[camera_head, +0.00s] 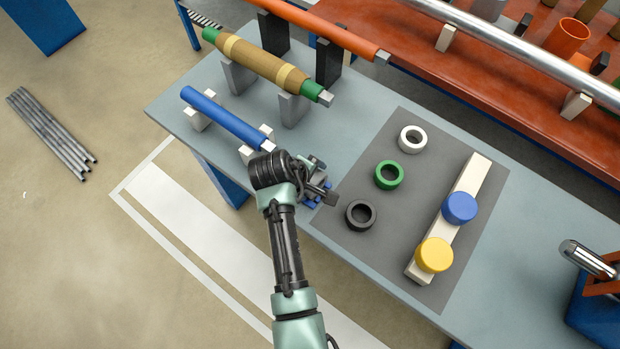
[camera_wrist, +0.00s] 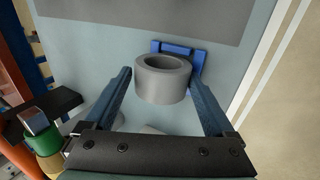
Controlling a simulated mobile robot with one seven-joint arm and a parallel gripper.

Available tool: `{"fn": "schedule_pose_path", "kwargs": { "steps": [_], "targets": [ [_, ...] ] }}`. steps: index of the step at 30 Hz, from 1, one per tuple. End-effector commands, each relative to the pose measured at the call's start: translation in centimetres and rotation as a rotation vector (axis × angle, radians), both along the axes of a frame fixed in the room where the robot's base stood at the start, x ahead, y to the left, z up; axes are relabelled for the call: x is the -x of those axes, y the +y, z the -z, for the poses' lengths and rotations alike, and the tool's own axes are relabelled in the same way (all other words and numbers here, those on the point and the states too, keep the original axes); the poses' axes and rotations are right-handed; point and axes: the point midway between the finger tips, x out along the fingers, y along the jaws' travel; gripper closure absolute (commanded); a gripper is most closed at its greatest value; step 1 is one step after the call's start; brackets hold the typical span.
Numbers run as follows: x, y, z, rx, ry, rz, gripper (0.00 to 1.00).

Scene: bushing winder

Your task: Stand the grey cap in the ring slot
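The grey cap (camera_wrist: 163,85), a short round piece with a hollow top, shows between the fingers of my gripper (camera_wrist: 160,75) in the wrist view. The fingers stand apart on either side of it, with a narrow gap at the left; I cannot tell whether the right finger touches it. A blue bracket (camera_wrist: 195,50) is right behind the cap. In the head view my gripper (camera_head: 319,189) is at the table's front edge and hides the cap. A dark grey ring (camera_head: 360,215), a green ring (camera_head: 389,175) and a white ring (camera_head: 412,139) lie on a grey mat (camera_head: 400,240).
A cream bar (camera_head: 452,226) on the mat carries a blue cap (camera_head: 459,208) and a yellow cap (camera_head: 434,255). A blue rod (camera_head: 224,117) and a brown winding with green ends (camera_head: 262,63) rest on supports at the left.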

Motion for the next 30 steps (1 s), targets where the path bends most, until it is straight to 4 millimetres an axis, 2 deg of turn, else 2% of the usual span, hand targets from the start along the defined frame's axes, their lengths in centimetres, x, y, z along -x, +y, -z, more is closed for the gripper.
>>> {"fn": "schedule_pose_path", "kwargs": {
  "steps": [1,4,10,24,30],
  "targets": [
    [0.6,0.1,0.8,-0.004,0.017,0.0,0.0],
    [0.6,0.1,0.9,-0.004,0.019,0.0,0.0],
    [1.0,0.5,-0.2,-0.005,0.019,-0.001,0.0],
    [3.8,2.6,-9.3,-0.002,-0.001,-0.002,0.0],
    [4.6,3.1,-11.4,-0.001,-0.002,0.0,0.0]
  ]
}}
